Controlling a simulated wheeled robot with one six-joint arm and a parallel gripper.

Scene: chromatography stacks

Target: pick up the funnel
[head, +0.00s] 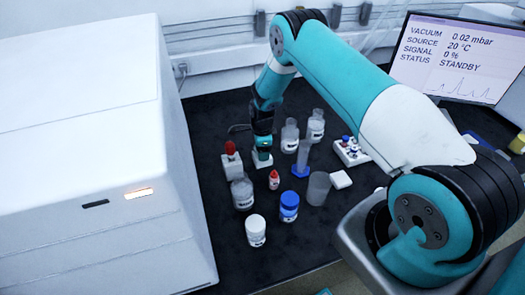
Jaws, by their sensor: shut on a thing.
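My gripper (263,153) points down over the dark bench, among the bottles. It is shut on a small pale thing (262,162) low at its fingertips. That thing is too small and too covered by the gripper for me to tell its shape. I cannot make out a clear funnel anywhere in the head view. I also cannot tell whether the held thing touches the bench.
A red-topped bottle (231,160) stands left of the gripper, a small red-capped bottle (274,180) in front. A blue-based cylinder (302,160), blue-capped jar (289,207), white-capped jar (255,231) and beaker (318,188) stand close by. A white instrument (90,200) fills the left.

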